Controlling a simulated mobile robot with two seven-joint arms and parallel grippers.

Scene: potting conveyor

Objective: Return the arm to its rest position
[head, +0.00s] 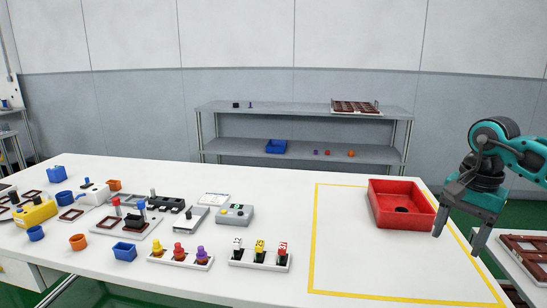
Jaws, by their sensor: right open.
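My right arm (519,150) comes in from the right edge, teal and dark grey. My right gripper (459,240) points down with its two fingers spread apart and nothing between them. It appears just right of the red bin (389,217), near the right edge of the white table (260,283). The red bin has a small dark item (401,210) inside. My left gripper is not seen.
A yellow outline (312,240) marks a mostly clear area around the bin. Blocks, cups and fixtures crowd the table's left half. A rack of coloured pieces (180,257) stands near the front. A grey shelf (300,107) stands behind. A brown tray (525,250) lies at lower right.

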